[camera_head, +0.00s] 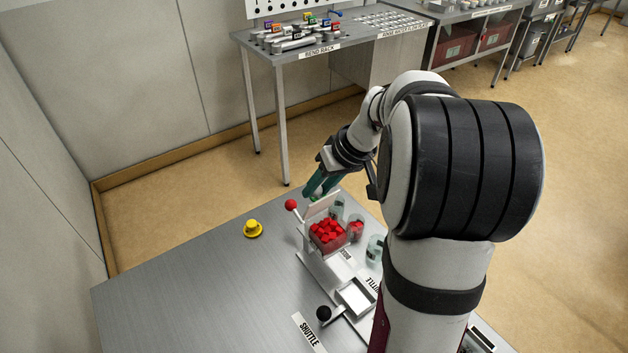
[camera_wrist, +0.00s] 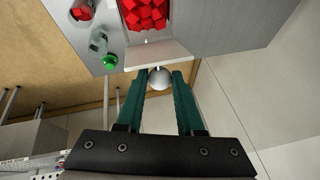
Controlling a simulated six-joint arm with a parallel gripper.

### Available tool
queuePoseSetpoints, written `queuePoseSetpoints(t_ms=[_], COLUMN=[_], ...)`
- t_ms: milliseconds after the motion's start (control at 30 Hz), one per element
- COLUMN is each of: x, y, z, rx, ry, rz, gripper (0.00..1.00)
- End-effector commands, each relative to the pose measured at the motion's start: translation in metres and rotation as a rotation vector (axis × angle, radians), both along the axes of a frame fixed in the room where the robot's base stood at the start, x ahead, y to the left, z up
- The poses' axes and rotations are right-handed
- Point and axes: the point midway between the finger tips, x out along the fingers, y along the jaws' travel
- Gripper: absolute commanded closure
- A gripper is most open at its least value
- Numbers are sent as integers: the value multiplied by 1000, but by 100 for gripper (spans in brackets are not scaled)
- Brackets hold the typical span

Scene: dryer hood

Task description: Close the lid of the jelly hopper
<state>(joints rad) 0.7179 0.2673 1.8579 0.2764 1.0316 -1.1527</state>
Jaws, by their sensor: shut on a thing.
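The jelly hopper (camera_head: 343,243) stands on the steel table and is full of red cubes (camera_head: 327,231). Its white lid (camera_head: 321,206) stands raised at the far edge, so the hopper is open from above. My gripper (camera_head: 315,186) is at the lid's far side. In the wrist view, its teal fingers (camera_wrist: 158,85) are on either side of a round grey knob (camera_wrist: 160,78) on the lid (camera_wrist: 158,54), shut on it. The red cubes (camera_wrist: 144,12) show beyond the lid.
A red-ball lever (camera_head: 291,204) is left of the hopper, and a black-ball lever (camera_head: 323,313) is nearer. Clear jars (camera_head: 375,248) stand to the right. A yellow button-like object (camera_head: 253,229) sits on the left; the table's left part (camera_head: 190,290) is clear.

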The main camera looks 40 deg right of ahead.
Motion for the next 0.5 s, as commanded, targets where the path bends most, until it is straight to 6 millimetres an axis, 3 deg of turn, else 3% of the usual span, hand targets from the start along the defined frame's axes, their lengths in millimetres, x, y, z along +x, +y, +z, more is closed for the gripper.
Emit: queuePoseSetpoints(t_ms=[500], x=[-37], y=[-2], z=[-10], rx=[2], ry=[-449], rz=[-11], gripper=[100])
